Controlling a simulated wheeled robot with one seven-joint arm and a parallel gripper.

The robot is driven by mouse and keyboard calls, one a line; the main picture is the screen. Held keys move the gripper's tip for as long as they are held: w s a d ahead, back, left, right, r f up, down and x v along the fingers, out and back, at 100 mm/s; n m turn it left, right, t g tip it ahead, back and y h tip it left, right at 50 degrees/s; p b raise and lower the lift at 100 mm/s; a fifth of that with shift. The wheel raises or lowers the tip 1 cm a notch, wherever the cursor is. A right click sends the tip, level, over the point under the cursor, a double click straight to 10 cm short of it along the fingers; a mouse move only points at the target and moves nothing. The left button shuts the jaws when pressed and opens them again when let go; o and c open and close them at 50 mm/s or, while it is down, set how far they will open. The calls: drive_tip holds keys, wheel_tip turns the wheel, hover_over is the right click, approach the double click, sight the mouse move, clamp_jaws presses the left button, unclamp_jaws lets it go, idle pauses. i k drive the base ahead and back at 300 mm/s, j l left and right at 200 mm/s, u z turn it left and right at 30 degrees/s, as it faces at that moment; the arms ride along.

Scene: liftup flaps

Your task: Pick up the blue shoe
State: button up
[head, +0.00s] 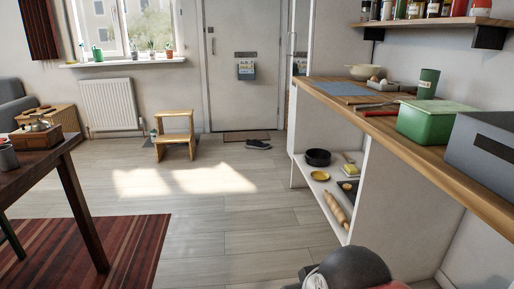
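A single dark shoe (258,144) with a pale sole lies on the floor near the door, beside the doormat (247,136). It looks dark blue or grey; at this size I cannot tell the colour for sure. Part of my arm shows at the bottom right of the head view, far from the shoe. My gripper's fingers are not in view.
A wooden step stool (175,134) stands left of the shoe. A counter (440,135) with a low open shelf runs along the right. A dark table (75,205) and striped rug (90,245) are at left. The floor between is clear.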

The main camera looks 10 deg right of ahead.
sight(255, 143)
drive_tip(key=i+j, duration=0.15)
drive_tip(key=i, duration=0.35)
drive_tip(key=i+j, duration=0.15)
drive_tip(key=i, duration=0.4)
drive_tip(key=i+j, duration=0.15)
drive_tip(key=i, duration=0.35)
drive_tip(key=i+j+z, duration=0.1)
drive_tip(key=i, duration=1.6)
drive_tip(key=i+z, duration=0.1)
drive_tip(key=i, duration=1.05)
drive_tip(key=i+l+z, duration=0.1)
drive_tip(key=i+z, duration=0.25)
drive_tip(key=i, duration=0.2)
drive_tip(key=i+z, duration=0.35)
drive_tip(key=i, duration=0.2)
drive_tip(key=i+j+z, duration=0.3)
drive_tip(key=i, duration=0.2)
drive_tip(key=i+l, duration=0.2)
drive_tip(key=i, duration=0.25)
drive_tip(key=i+l, duration=0.25)
drive_tip(key=i, duration=0.2)
